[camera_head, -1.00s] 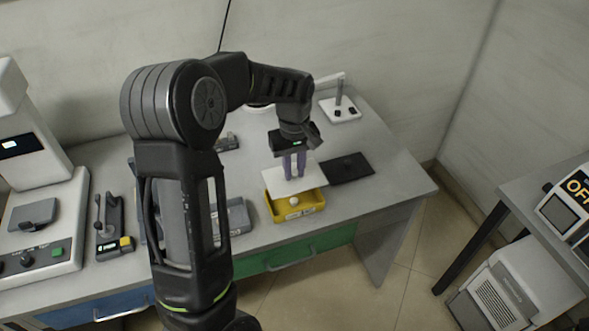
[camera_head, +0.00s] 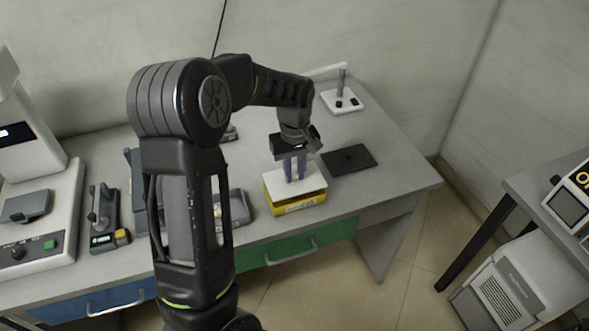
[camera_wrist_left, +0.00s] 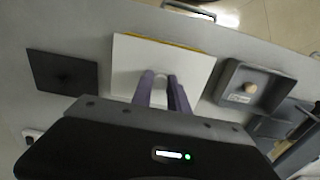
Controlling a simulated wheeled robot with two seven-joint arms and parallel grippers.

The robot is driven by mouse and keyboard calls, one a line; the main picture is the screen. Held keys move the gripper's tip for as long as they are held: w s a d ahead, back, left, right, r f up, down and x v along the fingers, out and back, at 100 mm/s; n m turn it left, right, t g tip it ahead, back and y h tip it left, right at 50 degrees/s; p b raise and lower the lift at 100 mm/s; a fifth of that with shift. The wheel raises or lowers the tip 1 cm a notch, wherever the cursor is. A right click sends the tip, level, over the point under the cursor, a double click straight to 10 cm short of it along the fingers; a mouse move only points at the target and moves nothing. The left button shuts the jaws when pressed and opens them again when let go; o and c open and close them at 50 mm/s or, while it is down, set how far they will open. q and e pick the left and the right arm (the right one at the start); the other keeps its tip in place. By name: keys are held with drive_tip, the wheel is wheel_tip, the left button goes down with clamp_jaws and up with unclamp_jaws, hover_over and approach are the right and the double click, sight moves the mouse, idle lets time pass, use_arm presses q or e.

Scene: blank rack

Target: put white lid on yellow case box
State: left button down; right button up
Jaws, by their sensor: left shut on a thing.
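The yellow case box (camera_head: 298,207) stands on the grey table near its front edge. The white lid (camera_head: 314,181) lies over the top of the box and covers its opening. In the left wrist view the white lid (camera_wrist_left: 198,66) hides nearly all of the box, with a thin yellow strip (camera_wrist_left: 165,41) showing along its far edge. My left gripper (camera_head: 295,178) points down at the lid's middle and is shut on its handle, which the fingers mostly hide. It also shows in the left wrist view (camera_wrist_left: 163,85). My right gripper is not in view.
A flat black plate (camera_head: 348,160) lies right of the box. A grey tray (camera_head: 240,208) with a small round object is to its left. A white stand (camera_head: 341,102) is behind. Machines fill the table's left end.

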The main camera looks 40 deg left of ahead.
sight(294, 174)
use_arm(q)
drive_tip(key=shift+f, duration=0.55)
drive_tip(key=shift+f+b, duration=0.7)
drive_tip(key=shift+f, duration=0.05)
idle(1.3)
drive_tip(key=c, duration=1.2)
unclamp_jaws()
wheel_tip(294, 174, up, 8)
drive_tip(key=shift+f+b, duration=0.1)
drive_tip(key=shift+b, duration=0.25)
